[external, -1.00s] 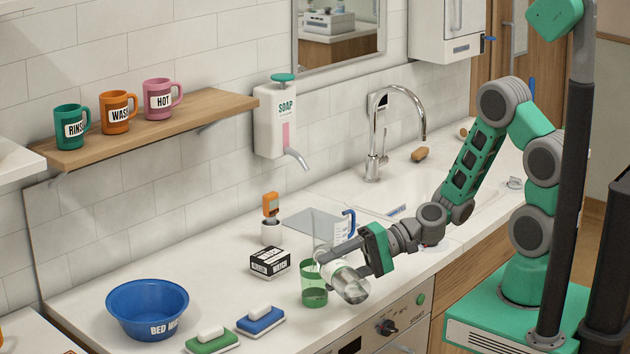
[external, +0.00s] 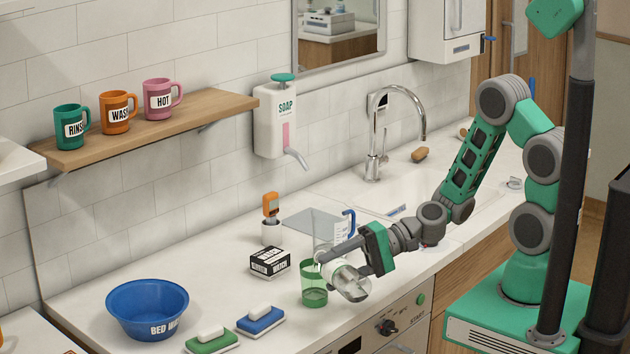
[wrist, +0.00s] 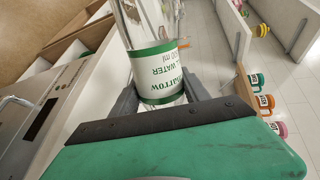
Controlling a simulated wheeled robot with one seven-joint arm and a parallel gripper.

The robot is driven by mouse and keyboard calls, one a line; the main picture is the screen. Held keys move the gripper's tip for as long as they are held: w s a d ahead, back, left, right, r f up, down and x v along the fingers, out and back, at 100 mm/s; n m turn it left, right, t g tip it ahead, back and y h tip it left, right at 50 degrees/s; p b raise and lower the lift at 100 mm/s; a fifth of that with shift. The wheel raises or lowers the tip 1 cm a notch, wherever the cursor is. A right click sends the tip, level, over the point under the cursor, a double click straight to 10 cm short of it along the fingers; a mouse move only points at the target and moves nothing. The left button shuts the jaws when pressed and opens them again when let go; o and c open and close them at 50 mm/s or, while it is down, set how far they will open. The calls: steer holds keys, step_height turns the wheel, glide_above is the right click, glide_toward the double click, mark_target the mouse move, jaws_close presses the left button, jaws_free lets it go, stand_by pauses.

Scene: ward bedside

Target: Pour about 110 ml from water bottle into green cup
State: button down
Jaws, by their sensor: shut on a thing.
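The clear water bottle (external: 353,284), with a white and green label, is tipped over in my gripper (external: 354,268). Its base points toward the camera and its neck end lies at the green cup's top. In the wrist view the bottle's label (wrist: 158,75) shows upside down between the two fingers, and the gripper (wrist: 160,98) is shut on it. The see-through green cup (external: 313,291) stands upright on the counter below and left of the bottle. Its lower part looks darker green. I cannot make out a stream, and the bottle's mouth is hard to see.
A clear measuring jug (external: 343,226) with a blue handle stands behind the bottle. A black-and-white box (external: 270,263) is left of the cup. Sponges with soap (external: 261,319) and a blue bowl (external: 147,309) lie farther left. The counter between box and bowl is clear.

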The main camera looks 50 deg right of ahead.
steer(key=shift+w+r+m+p, duration=0.1)
steer(key=shift+r+m+p, duration=0.25)
steer(key=shift+p, duration=0.2)
stand_by(1.0)
steer(key=f+n+b, duration=0.1)
steer(key=b, duration=0.1)
steer(key=f+b, duration=0.2)
steer(key=shift+s+f+n+b, duration=0.2)
steer(key=shift+n+b, duration=0.1)
steer(key=shift+n, duration=0.05)
steer(key=shift+s+r+n+t, duration=0.1)
steer(key=shift+r+n+t, duration=0.05)
steer(key=shift+n+t, duration=0.2)
steer(key=shift+r, duration=0.2)
steer(key=shift+f+n+b, duration=0.45)
steer(key=shift+f+b, duration=0.1)
steer(key=shift+b, duration=0.1)
steer(key=shift+r, duration=0.2)
